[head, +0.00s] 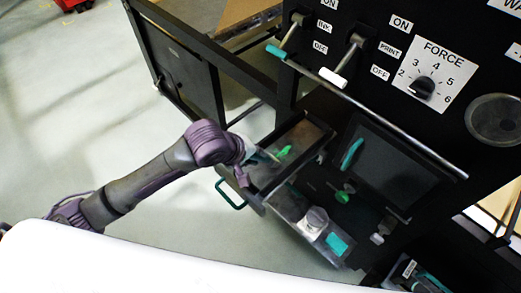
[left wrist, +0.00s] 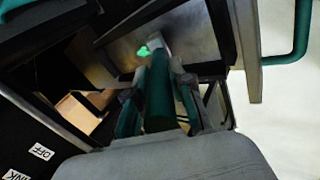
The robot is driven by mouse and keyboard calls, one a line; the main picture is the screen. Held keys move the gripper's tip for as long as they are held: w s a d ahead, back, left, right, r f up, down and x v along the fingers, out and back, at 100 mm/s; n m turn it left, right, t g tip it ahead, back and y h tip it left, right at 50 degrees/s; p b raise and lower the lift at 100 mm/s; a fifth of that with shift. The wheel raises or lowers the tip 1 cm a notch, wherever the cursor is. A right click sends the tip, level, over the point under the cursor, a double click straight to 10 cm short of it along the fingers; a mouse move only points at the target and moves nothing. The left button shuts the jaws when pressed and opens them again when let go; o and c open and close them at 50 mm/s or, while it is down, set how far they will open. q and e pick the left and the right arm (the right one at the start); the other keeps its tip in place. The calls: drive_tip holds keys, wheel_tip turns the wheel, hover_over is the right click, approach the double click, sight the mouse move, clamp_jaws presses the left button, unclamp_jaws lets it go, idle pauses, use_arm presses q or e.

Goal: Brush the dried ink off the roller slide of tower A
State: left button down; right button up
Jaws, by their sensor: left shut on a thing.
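My left gripper (head: 258,155) is at the open slide (head: 312,134), a dark metal tray pulled out of the black machine. It is shut on a brush with a teal handle, seen between the fingers in the left wrist view (left wrist: 158,92). The brush's pale end points at a bright green patch (head: 284,151), which looks like the dried ink on the slide floor; it also shows in the left wrist view (left wrist: 146,50). I cannot tell whether the brush touches it. No tower letter is readable. My right gripper is not in view.
A teal pull handle (head: 229,196) sticks out at the slide's front. A lower shelf (head: 290,203) holds a round metal knob (head: 315,220) and a teal block (head: 337,243). A long metal bar (head: 375,112) crosses the panel beside levers. The pale floor at left is open.

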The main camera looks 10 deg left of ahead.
use_arm(q)
drive_tip(key=shift+s+a, duration=0.5)
drive_tip(key=shift+s, duration=0.2)
drive_tip(key=w+d, duration=0.6)
drive_tip(key=w, duration=0.2)
drive_tip(key=shift+w+d, duration=0.15)
drive_tip(key=shift+w, duration=0.25)
drive_tip(key=shift+r, duration=0.1)
idle(0.3)
drive_tip(key=shift+r, duration=3.1)
wheel_tip(320, 180, up, 3)
drive_tip(key=shift+f, duration=0.25)
